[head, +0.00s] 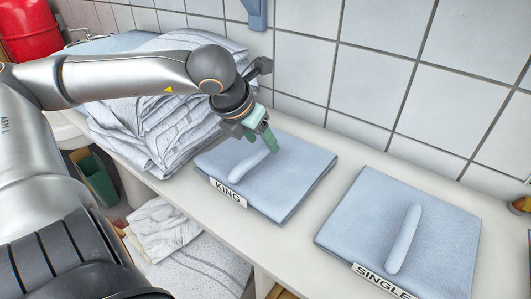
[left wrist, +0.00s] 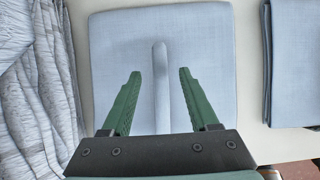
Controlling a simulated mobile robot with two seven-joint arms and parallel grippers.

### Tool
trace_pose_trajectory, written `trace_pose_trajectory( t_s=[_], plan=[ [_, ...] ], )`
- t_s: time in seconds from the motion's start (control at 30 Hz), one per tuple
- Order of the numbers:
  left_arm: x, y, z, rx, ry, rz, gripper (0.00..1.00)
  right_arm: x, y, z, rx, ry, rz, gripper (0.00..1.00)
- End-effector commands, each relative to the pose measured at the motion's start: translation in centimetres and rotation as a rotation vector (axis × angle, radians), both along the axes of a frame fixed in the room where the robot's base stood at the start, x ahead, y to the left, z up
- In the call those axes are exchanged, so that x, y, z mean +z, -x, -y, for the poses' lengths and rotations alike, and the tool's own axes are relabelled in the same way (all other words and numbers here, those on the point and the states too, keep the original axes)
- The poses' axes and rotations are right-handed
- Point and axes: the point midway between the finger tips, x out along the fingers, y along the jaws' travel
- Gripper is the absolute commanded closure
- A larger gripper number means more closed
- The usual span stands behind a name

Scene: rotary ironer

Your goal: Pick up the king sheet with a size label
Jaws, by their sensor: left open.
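The king sheet (head: 290,187) is a folded light blue square on the white counter, with a raised rounded ridge (head: 241,172) across its top. Its "KING" label (head: 228,193) hangs at the front edge. My left gripper (head: 267,140) is over the far part of this sheet, pointing down. In the left wrist view, the open green fingers (left wrist: 158,75) stand on either side of the ridge (left wrist: 161,88), with nothing between them but the ridge below. I cannot tell the exact height of the fingertips above the sheet. My right gripper is not in view.
A similar blue sheet labelled "SINGLE" (head: 449,235) lies to the right, across a strip of bare counter (head: 306,212). A tall pile of crumpled striped linen (head: 150,130) stands close on the left. A tiled wall (head: 375,80) runs behind the counter.

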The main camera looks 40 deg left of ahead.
Motion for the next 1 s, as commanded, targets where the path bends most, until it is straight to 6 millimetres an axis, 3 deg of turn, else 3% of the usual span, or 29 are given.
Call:
trace_pose_trajectory(
  t_s=[0.23,1.0],
  plan=[
    [-1.8,-1.0,-0.1,0.0,-0.001,-0.001,0.39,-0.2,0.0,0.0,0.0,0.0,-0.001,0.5],
    [-2.1,-1.1,-0.1,0.0,0.0,0.001,0.39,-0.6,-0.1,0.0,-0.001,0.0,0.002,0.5]
  ],
)
